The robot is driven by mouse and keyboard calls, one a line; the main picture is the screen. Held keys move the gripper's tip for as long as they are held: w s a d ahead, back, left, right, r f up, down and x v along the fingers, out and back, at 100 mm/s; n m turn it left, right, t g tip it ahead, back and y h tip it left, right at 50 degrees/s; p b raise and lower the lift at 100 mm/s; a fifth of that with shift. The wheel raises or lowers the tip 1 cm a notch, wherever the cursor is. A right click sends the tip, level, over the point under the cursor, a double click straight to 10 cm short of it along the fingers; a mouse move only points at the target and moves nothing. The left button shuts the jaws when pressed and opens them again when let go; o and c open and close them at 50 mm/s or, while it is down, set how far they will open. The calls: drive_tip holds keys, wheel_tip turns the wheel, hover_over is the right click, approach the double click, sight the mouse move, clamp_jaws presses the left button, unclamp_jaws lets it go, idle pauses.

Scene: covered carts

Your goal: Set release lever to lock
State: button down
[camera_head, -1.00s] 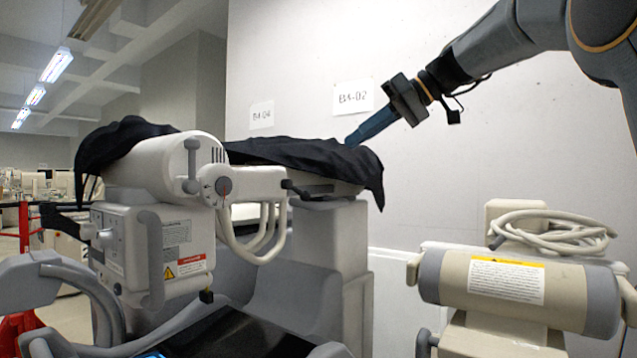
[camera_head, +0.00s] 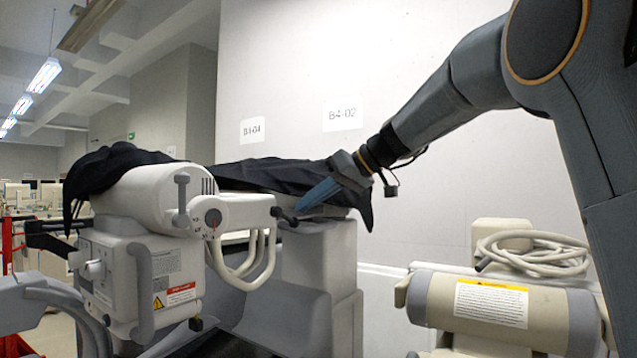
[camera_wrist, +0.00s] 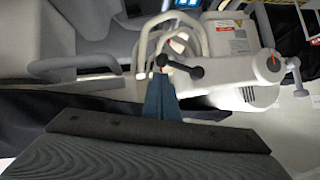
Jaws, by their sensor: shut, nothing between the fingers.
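A short black lever (camera_head: 285,216) with rounded ends sits at the right end of the cart's pale arm housing. I take it to be the release lever; it also shows in the wrist view (camera_wrist: 182,69). My gripper (camera_head: 299,209) is shut and empty, with its blue fingers pointing down and left. Its tip is right beside the lever's end; whether they touch I cannot tell. In the wrist view the shut fingertips (camera_wrist: 161,78) lie by the lever's left end. A round dial (camera_head: 213,217) with a red mark sits left of the lever.
A black cover (camera_head: 270,174) drapes over the cart top behind the lever. A beige cylindrical unit (camera_head: 440,300) with a coiled cable stands at the right.

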drive_tip(key=shift+a+f, duration=0.15)
drive_tip(key=shift+f, duration=0.4)
drive_tip(key=shift+f, duration=0.1)
